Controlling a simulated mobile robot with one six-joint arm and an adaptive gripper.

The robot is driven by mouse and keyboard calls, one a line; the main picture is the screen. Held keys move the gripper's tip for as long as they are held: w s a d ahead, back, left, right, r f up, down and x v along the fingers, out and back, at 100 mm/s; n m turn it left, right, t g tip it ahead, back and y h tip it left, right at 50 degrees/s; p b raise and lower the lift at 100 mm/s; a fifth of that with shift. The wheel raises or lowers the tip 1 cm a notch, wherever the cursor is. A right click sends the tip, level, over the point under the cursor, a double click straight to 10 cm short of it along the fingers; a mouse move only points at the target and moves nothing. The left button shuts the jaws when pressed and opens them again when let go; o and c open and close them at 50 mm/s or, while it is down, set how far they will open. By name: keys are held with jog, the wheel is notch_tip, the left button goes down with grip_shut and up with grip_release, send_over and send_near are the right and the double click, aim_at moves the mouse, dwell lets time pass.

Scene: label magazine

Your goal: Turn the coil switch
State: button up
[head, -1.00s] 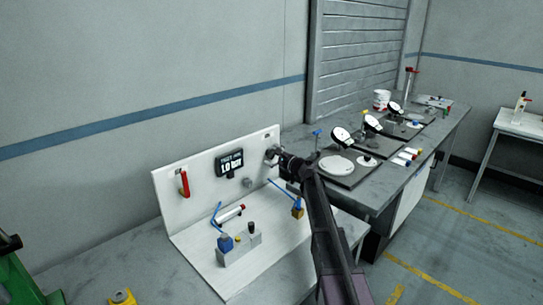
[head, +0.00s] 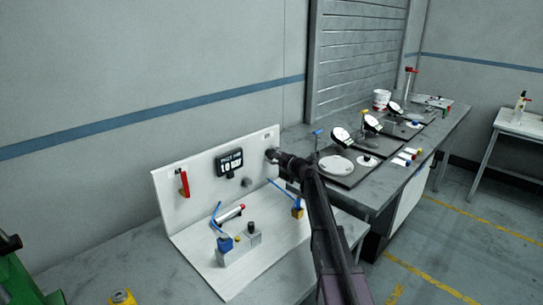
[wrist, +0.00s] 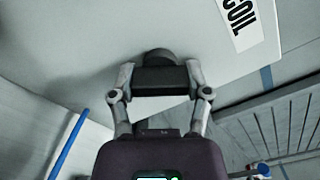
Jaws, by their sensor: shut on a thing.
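The coil switch is a dark round knob (wrist: 158,56) on the white upright panel (head: 205,175), below a label (wrist: 238,20) that reads COIL in the wrist view. My gripper (wrist: 159,78) is at the panel's right end, with its fingers closed at the knob. The fingers and pads hide most of the knob, so its pointing direction cannot be told. In the head view my gripper (head: 272,156) covers the switch.
The panel also carries a display (head: 229,163) and a red handle (head: 184,183). A bench with dial gauges (head: 341,136) stands to the right.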

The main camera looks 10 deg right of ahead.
jog(key=n, duration=0.7)
dwell(0.6)
jog(key=o, duration=1.2)
jog(key=shift+c, duration=0.2)
jog(key=shift+s, duration=0.1)
jog(key=v, duration=1.1)
jog(key=shift+s+d, duration=0.25)
jog(key=shift+s, duration=0.05)
